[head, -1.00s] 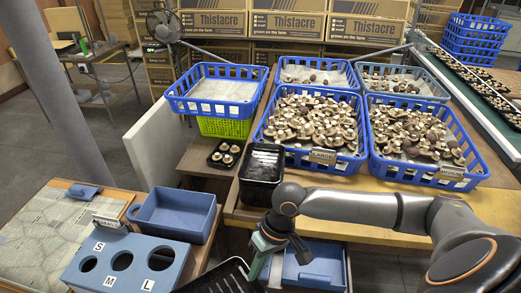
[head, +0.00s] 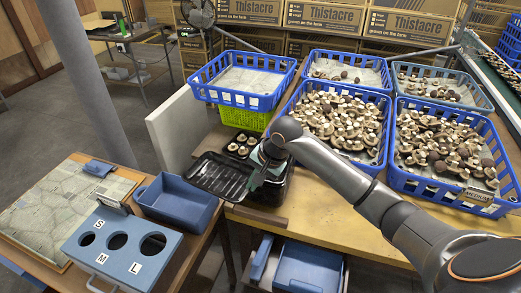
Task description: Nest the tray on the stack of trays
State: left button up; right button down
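My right gripper (head: 257,178) is shut on the right edge of a black tray (head: 212,190), which extends to the left of the fingers. The held tray is slightly tilted and appears to be above the table, left of the stack. The stack of black trays (head: 272,196) stands at the table's left front corner, partly hidden behind my gripper and wrist. I cannot tell whether the held tray touches the stack. My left gripper is not in view.
A black tray with mushrooms (head: 241,144) sits just behind the held tray. A blue crate (head: 236,98) rests on a green one (head: 245,122). Blue mushroom crates (head: 357,164) fill the right table. A blue bin (head: 176,205) and a size gauge (head: 118,262) stand at left.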

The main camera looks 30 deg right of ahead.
jog(key=w+d+r+m, duration=0.1)
jog(key=m, duration=0.1)
jog(key=w+r+m+h, duration=0.1)
jog(key=w+m, duration=0.1)
jog(key=w+d+r+m+h, duration=0.1)
jog(key=m, duration=0.1)
jog(key=shift+w+d+t, duration=0.2)
jog(key=shift+d+t, duration=0.1)
jog(key=shift+t, duration=0.1)
jog(key=m, duration=0.2)
jog(key=w+d+r+m+h, duration=0.1)
jog(key=m, duration=0.1)
jog(key=m+h, duration=0.1)
jog(key=shift+w+d+r+m, duration=0.15)
jog(key=shift+d+r+m, duration=0.05)
jog(key=shift+d+m, duration=0.2)
jog(key=m, duration=0.1)
jog(key=m+g+h, duration=0.1)
jog(key=m, duration=0.2)
jog(key=shift+d+r+h, duration=0.2)
jog(key=shift+d+h, duration=0.05)
jog(key=shift+h, duration=0.05)
notch_tip(320, 180, down, 6)
jog(key=shift+f+m+g, duration=0.25)
jog(key=shift+m+g, duration=0.05)
jog(key=shift+d, duration=0.1)
jog(key=c, duration=1)
grip_release()
jog(key=shift+r, duration=0.15)
